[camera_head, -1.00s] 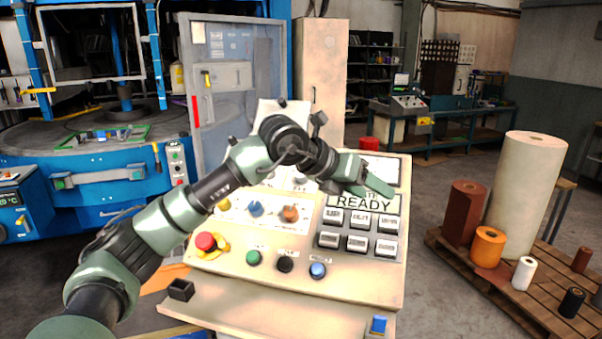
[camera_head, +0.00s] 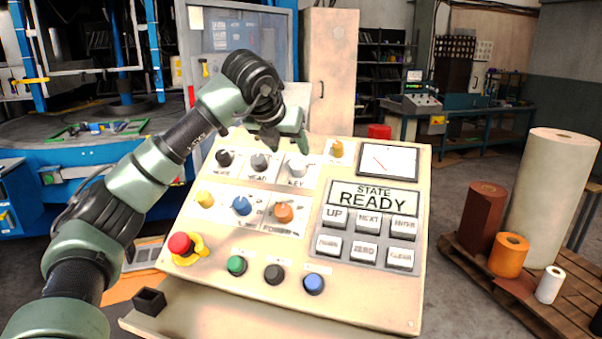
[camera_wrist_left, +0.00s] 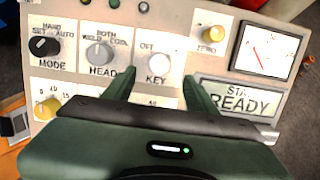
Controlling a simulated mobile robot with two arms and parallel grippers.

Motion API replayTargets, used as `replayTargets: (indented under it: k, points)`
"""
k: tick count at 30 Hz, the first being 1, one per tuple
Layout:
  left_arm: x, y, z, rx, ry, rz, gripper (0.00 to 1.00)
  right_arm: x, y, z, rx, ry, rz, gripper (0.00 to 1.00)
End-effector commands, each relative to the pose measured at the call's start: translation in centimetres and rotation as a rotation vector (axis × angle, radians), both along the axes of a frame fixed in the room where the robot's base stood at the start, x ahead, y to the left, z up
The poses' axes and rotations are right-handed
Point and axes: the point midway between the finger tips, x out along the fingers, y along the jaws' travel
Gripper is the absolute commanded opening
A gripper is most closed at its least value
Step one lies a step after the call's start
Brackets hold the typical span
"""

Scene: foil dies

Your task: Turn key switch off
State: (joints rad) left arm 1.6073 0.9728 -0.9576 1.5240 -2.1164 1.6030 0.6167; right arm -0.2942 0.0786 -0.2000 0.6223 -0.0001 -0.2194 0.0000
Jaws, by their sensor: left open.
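The key switch (camera_head: 297,167) is a pale grey knob above a "KEY" label in the upper part of the slanted beige control panel (camera_head: 350,292). In the left wrist view the knob (camera_wrist_left: 157,66) has "OFF" printed at its upper left; I cannot tell which way it is turned. My left gripper (camera_head: 287,146) is open and empty, just behind and above the key switch in the head view. In the wrist view its two green fingers (camera_wrist_left: 160,78) lie either side of the knob's lower edge; contact is not visible. My right gripper is out of view.
The HEAD knob (camera_head: 260,162) and black MODE knob (camera_head: 224,158) are close left of the key switch. A yellow knob (camera_head: 337,149) and a gauge (camera_head: 388,159) are to its right. The display (camera_head: 374,197) reads READY. A red emergency button (camera_head: 181,244) is lower left.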

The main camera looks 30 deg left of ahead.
Motion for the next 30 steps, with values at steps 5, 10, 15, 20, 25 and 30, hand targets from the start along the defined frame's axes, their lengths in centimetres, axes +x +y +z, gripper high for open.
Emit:
replayTargets:
  k: [5, 10, 15, 20, 25, 30]
  points:
    - [0.1, 0.1, -1.7, 0.001, 0.001, 0.003, 0.57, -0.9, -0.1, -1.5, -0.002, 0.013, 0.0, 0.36]
    - [1.4, 0.5, -2.8, 0.0, 0.004, 0.003, 0.57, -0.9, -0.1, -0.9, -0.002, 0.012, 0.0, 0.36]
    - [3.4, 0.9, -4.8, -0.001, 0.005, 0.003, 0.57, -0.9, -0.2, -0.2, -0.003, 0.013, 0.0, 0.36]
    - [4.8, 1.3, -6.2, 0.0, 0.003, 0.002, 0.57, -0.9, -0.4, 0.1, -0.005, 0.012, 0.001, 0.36]
    - [5.3, 1.4, -6.9, 0.0, 0.001, 0.002, 0.57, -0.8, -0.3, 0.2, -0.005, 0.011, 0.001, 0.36]
    - [5.4, 1.4, -6.9, 0.0, 0.001, 0.001, 0.57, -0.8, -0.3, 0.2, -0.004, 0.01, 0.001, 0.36]
